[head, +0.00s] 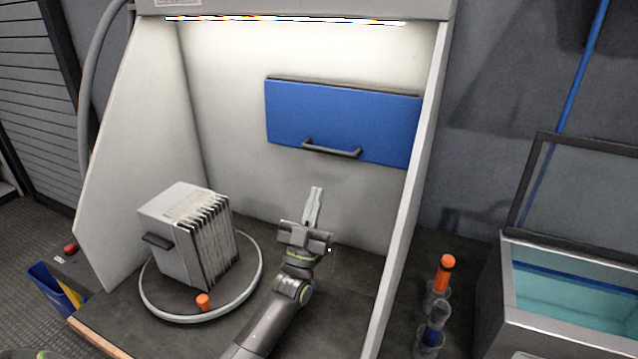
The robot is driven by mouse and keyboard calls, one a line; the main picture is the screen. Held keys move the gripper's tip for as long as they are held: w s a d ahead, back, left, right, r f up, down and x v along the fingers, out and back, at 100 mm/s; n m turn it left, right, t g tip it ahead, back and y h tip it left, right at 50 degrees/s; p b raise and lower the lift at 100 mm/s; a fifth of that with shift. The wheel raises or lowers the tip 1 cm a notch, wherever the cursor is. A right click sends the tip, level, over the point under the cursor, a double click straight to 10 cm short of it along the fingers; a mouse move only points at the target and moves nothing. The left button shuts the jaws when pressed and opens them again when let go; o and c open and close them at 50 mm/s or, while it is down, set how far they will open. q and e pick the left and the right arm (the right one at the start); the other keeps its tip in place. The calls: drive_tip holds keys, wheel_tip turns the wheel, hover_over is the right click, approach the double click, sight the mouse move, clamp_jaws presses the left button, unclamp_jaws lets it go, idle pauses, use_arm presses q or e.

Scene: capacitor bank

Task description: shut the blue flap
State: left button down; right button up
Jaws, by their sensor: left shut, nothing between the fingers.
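The blue flap (345,118) is on the back wall of the white hood. It has a dark bar handle (332,150) near its lower edge, and a dark strip shows along its top edge. I cannot tell from this view how far it stands off the wall. My left gripper (316,192) is shut and empty, pointing up toward the back wall. In the picture its tips are below the handle and apart from it. My right gripper is not in view.
A grey finned block (188,235) stands on a round turntable (252,277) with an orange knob (203,301), left of my arm. The hood's side walls flank the space. Outside on the right are orange (444,272) and blue (437,318) cylindrical items and an open-lidded tank (560,338).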

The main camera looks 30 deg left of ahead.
use_arm(q)
drive_tip(key=s+r+m+g+p, duration=0.7)
drive_tip(key=s+m+g+p, duration=0.3)
drive_tip(key=m+p, duration=0.85)
drive_tip(key=w+r+t, duration=0.1)
drive_tip(key=w, duration=1.2)
drive_tip(key=shift+a+n+h, duration=0.15)
drive_tip(key=shift+n+h, duration=0.15)
drive_tip(key=shift+n, duration=0.05)
drive_tip(key=shift+r, duration=0.1)
